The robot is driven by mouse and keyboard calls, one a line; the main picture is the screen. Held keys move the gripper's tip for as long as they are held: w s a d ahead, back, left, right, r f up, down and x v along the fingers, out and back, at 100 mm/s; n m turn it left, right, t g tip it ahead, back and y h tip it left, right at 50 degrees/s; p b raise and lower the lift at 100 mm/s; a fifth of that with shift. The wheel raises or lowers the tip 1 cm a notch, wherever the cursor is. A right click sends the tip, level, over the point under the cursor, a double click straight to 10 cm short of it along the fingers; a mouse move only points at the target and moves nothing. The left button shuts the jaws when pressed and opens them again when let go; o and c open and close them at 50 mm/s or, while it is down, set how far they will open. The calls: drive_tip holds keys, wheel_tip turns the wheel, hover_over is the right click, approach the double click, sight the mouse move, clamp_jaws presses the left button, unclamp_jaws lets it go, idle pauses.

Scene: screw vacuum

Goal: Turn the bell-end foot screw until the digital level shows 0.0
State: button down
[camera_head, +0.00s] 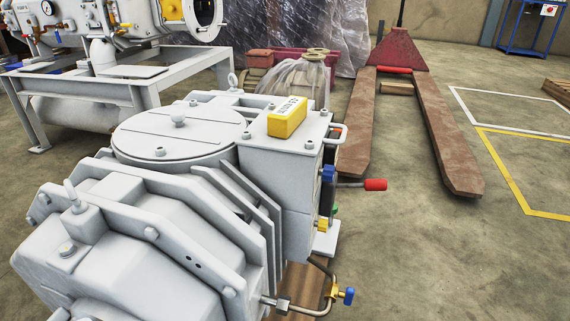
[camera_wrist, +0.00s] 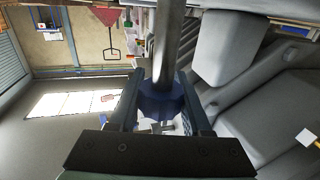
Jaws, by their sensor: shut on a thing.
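In the wrist view my gripper (camera_wrist: 162,88) is shut on a dark blue lobed knob (camera_wrist: 160,106), one finger on each side of it. A grey metal shaft runs from the knob to the top of the picture. The knob appears to be the foot screw's handle, but its link to the machine's foot is hidden. In the head view a yellow digital level (camera_head: 287,122) lies on the flat top of the grey vacuum machine (camera_head: 292,160). Its small display faces up, and the figures are too small to read for sure. My gripper does not show in the head view.
A red pallet truck (camera_head: 440,140) stands behind right. Another grey machine on a frame (camera_head: 140,90) stands at the back left.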

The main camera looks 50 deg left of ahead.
drive_tip(key=shift+s, duration=0.1)
drive_tip(key=shift+s+a+r+n+g+y+p, duration=0.1)
drive_tip(key=shift+a+n+g+y+p, duration=0.1)
drive_tip(key=shift+n+g+y+p, duration=0.9)
drive_tip(key=shift+s+a+n+g+y, duration=0.15)
drive_tip(key=shift+n+g+y, duration=0.45)
drive_tip(key=shift+g, duration=0.6)
drive_tip(key=n+g, duration=0.1)
drive_tip(key=n+g+b, duration=0.1)
drive_tip(key=g, duration=0.1)
drive_tip(key=n+g+y+b, duration=0.1)
drive_tip(key=g, duration=0.1)
drive_tip(key=shift+s+f+n, duration=0.2)
drive_tip(key=shift+s+n, duration=0.1)
drive_tip(key=shift+s, duration=0.1)
drive_tip(key=shift+s+n+g, duration=0.3)
drive_tip(key=shift+n+g, duration=0.5)
drive_tip(key=shift+g, duration=0.55)
drive_tip(key=shift+s+n+g, duration=0.25)
drive_tip(key=shift+n+g, duration=0.55)
drive_tip(key=shift+g, duration=0.55)
drive_tip(key=shift+c, duration=1.8)
unclamp_jaws()
drive_tip(key=shift+r, duration=0.1)
